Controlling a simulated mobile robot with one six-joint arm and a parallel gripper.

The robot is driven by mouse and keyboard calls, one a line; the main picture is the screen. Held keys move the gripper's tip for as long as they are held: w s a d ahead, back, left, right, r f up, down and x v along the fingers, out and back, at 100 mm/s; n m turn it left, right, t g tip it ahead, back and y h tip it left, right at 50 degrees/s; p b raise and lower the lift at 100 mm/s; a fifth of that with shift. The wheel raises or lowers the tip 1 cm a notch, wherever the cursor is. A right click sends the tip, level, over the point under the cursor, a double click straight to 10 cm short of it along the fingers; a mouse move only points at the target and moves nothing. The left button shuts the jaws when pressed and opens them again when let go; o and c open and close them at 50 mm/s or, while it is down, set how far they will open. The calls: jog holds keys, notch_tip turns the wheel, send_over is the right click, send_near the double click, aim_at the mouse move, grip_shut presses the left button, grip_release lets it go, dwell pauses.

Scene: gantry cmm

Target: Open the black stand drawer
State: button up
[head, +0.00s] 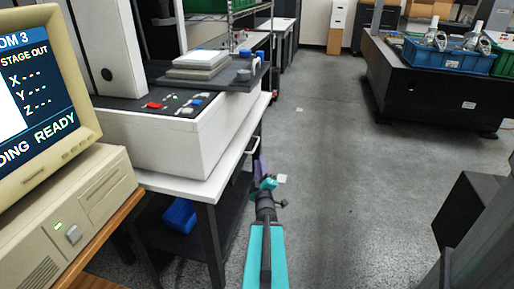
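The black stand (209,240) has a white top and an open lower shelf, and it stands left of centre. A pale bar handle (254,150) shows on its right side, just under the top. The drawer front is seen nearly edge-on, so I cannot tell whether the drawer is fully shut. My teal and dark arm reaches up from the bottom. My gripper (263,171) is beside the stand's right side, just below the handle in the picture. Its fingers are small and partly hidden, and contact with the handle cannot be made out.
A white machine (190,140) with buttons sits on the stand. A blue bin (180,215) is on its lower shelf. A beige computer (75,215) with a monitor is at near left. A grey floor aisle (340,150) is clear.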

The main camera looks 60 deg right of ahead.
aim_at(257, 143)
jog(key=shift+b+x, duration=0.75)
jog(key=shift+x, duration=5.25)
jog(key=shift+w, duration=0.1)
